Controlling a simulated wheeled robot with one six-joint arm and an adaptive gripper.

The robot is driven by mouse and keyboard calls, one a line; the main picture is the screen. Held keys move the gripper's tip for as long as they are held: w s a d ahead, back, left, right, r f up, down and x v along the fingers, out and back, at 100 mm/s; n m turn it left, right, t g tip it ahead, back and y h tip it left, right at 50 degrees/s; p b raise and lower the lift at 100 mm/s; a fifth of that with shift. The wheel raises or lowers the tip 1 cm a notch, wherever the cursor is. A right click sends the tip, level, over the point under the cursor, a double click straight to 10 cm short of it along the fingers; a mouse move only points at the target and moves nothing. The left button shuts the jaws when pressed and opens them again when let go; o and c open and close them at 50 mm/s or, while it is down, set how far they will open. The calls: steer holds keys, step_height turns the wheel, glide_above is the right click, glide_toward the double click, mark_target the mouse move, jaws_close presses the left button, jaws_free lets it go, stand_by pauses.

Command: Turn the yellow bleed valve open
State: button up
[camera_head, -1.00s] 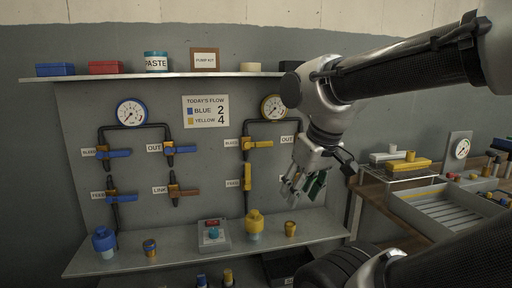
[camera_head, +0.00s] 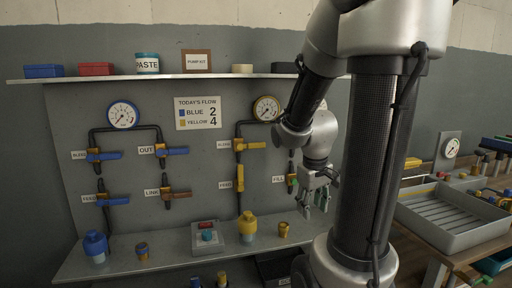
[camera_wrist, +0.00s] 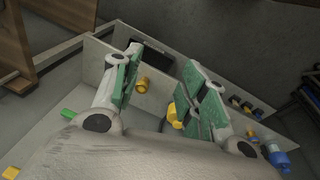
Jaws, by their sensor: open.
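The yellow bleed valve (camera_head: 250,145) is on the grey panel in the head view, on the left pipe under the yellow-rimmed gauge (camera_head: 267,108). Its yellow handle lies level, pointing right from the pipe, beside a small label. Below it, the yellow feed valve (camera_head: 240,203) has its handle upright along the pipe. My gripper (camera_head: 315,197) is open and empty, lower and to the right of the bleed valve, clear of it, with fingers pointing down. In the wrist view, my gripper's green-padded fingers (camera_wrist: 160,68) are spread apart; I cannot make out the bleed valve there.
A sign (camera_head: 198,113) reads blue 2, yellow 4. Blue-handled valves (camera_head: 106,155) are on the left. A shelf (camera_head: 170,76) runs above. A grey tray (camera_head: 447,213) stands right.

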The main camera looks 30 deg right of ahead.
steer(key=w+d+f+n+t, duration=0.2)
steer(key=w+d+f+n, duration=0.2)
steer(key=w+d+f, duration=0.3)
steer(key=n+t+y, duration=0.4)
steer(key=n+t, duration=1)
steer(key=n, duration=0.3)
glide_toward(258, 146)
steer(key=w, duration=0.5)
steer(key=w+a, duration=0.1)
steer(key=w, duration=0.5)
steer(key=shift+a+f, duration=0.1)
steer(key=shift+a, duration=0.05)
jaws_close()
